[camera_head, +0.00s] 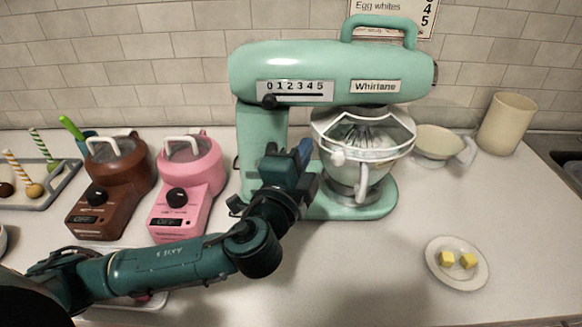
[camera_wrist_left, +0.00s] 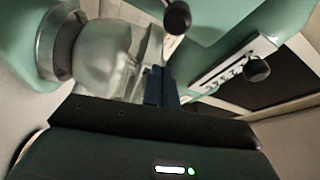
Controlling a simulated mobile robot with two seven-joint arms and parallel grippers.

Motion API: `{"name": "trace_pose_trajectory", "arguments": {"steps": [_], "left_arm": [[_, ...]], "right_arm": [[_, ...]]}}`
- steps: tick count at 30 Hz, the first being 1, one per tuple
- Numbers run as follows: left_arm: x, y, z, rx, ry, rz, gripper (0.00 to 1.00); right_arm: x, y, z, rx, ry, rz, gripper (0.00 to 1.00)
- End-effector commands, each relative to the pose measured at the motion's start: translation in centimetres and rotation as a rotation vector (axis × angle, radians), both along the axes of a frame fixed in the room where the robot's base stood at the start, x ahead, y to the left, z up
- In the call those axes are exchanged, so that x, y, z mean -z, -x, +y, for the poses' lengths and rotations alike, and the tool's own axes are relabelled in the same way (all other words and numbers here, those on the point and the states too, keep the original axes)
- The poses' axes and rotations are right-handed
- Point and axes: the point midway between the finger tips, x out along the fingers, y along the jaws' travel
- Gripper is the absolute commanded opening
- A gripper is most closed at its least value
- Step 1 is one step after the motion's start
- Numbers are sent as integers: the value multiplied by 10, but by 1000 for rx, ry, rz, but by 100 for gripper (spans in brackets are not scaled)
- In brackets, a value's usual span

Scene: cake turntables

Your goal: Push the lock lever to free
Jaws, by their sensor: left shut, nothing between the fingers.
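The green stand mixer (camera_head: 335,72) stands at the back, its head lowered over the bowl (camera_head: 350,178). In the left wrist view, a round black knob (camera_wrist_left: 177,17) shows at the top against the green body; it looks like the lock lever's end, but its stem and setting are unclear. In the head view I cannot make it out; my left gripper and arm cover that part of the stand. My left gripper (camera_head: 304,150) is shut and empty in front of the stand, left of the bowl. Its blue fingers (camera_wrist_left: 162,86) point toward the mixer, just below the knob in the wrist picture.
The speed slider knob (camera_head: 268,101) sits at the scale's left end; it also shows in the wrist view (camera_wrist_left: 257,69). The clear bowl guard (camera_head: 362,130) is close right of the gripper. Pink (camera_head: 190,160) and brown (camera_head: 118,165) machines stand left. Counter is clear front right, around a butter plate (camera_head: 457,281).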

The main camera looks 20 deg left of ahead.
Motion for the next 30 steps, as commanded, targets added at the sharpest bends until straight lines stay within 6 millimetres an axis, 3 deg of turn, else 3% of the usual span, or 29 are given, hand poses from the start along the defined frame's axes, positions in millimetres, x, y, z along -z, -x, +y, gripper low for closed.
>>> {"name": "trace_pose_trajectory", "arguments": {"steps": [10, 24, 30], "left_arm": [[8, 6, 35, 0, -2, 2, 0], [9, 7, 38, 0, 1, 0, 0], [10, -2, 38, -1, 23, -7, 0]], "right_arm": [[4, 1, -5, 17, 8, 24, 0], [5, 1, -6, 20, 9, 25, 0], [9, 2, -5, 18, 6, 22, 0]]}}
